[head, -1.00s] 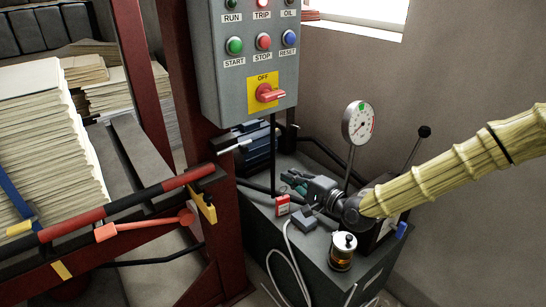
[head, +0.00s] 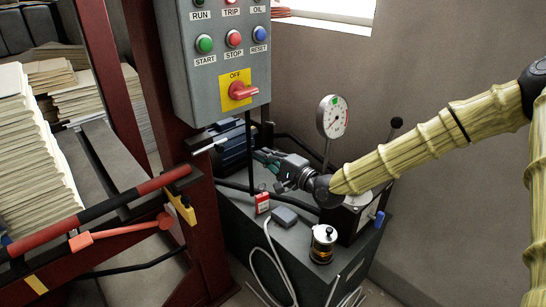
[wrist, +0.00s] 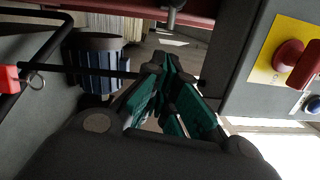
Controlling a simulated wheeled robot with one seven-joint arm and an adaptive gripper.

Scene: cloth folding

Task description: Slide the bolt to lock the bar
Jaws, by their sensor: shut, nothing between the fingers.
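The red-and-black bar (head: 100,217) lies across the front of the dark red press frame at the left of the head view. Its right end meets the post at a yellow bracket (head: 180,207). An orange-red handle (head: 122,231) runs just below the bar. I cannot make out clearly which piece is the bolt. My gripper (head: 262,160) is over the dark cabinet, beside the blue motor and well right of the bar, apart from it. In the wrist view its green-padded fingers (wrist: 160,78) are together with nothing between them.
The grey control box (head: 222,60) with its red knob hangs above left of my gripper. The blue motor (head: 232,150), a dial gauge (head: 332,117), a small red box (head: 262,203) and a jar (head: 323,243) are around the cabinet (head: 225,215). Stacked sheets (head: 30,160) fill the left.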

